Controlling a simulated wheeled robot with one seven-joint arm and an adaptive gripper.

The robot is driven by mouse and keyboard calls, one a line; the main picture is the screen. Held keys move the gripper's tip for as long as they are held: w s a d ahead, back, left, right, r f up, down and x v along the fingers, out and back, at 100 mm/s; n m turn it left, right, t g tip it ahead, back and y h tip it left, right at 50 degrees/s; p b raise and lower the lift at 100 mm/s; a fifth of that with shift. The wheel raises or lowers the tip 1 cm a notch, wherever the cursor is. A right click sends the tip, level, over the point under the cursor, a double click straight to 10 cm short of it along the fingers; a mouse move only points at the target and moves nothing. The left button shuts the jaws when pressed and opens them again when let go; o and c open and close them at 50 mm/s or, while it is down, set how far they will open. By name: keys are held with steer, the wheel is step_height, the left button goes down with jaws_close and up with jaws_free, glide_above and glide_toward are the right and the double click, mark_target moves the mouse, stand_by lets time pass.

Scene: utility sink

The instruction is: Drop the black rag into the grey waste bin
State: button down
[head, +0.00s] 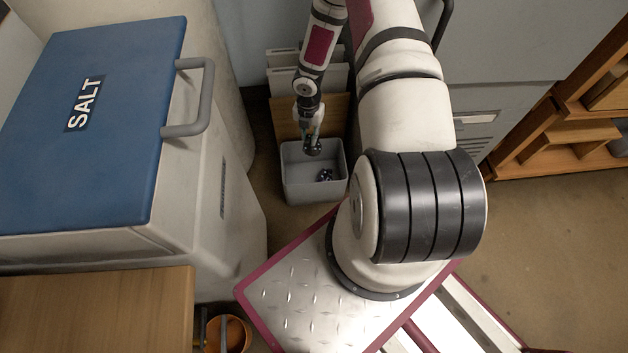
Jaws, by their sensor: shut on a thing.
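The grey waste bin (303,190) stands on the floor near the back, open at the top, between the salt box and my arm. My gripper (312,138) points down over the bin's opening, near its back edge. It is shut on a small dark bundle, which looks like the black rag (313,149). The gripper's fingers hide part of the rag. A small dark bluish thing (325,175) shows inside the bin, below and to the right of the gripper; I cannot tell what it is.
A large salt box with a blue lid (95,115) and grey handle stands at the left. Pale upright panels and a brown board (285,115) are behind the bin. An orange bucket (232,335) sits at the bottom left. Wooden shelves (560,130) are at the right, with open floor before them.

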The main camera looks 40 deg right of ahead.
steer(key=f+n, duration=0.1)
steer(key=d+f+n+b, duration=0.1)
steer(key=f, duration=0.1)
steer(key=d+f+n+b, duration=0.1)
steer(key=f, duration=0.1)
steer(key=shift+s+d, duration=0.25)
steer(key=shift+f+b, duration=2.4)
steer(key=shift+f, duration=0.6)
steer(key=c, duration=1.4)
jaws_free()
steer(key=shift+o, duration=0.2)
steer(key=shift+r, duration=0.1)
step_height(320, 180, up, 7)
steer(key=p, duration=0.5)
steer(key=shift+a+p, duration=0.1)
steer(key=shift+p, duration=0.2)
steer(key=a+r+m+p, duration=0.5)
steer(key=r+m+p, duration=0.1)
steer(key=r, duration=0.4)
steer(key=a+r+m+p, duration=0.6)
steer(key=r+m+p, duration=0.1)
steer(key=r, duration=0.4)
steer(key=shift+s, duration=0.4)
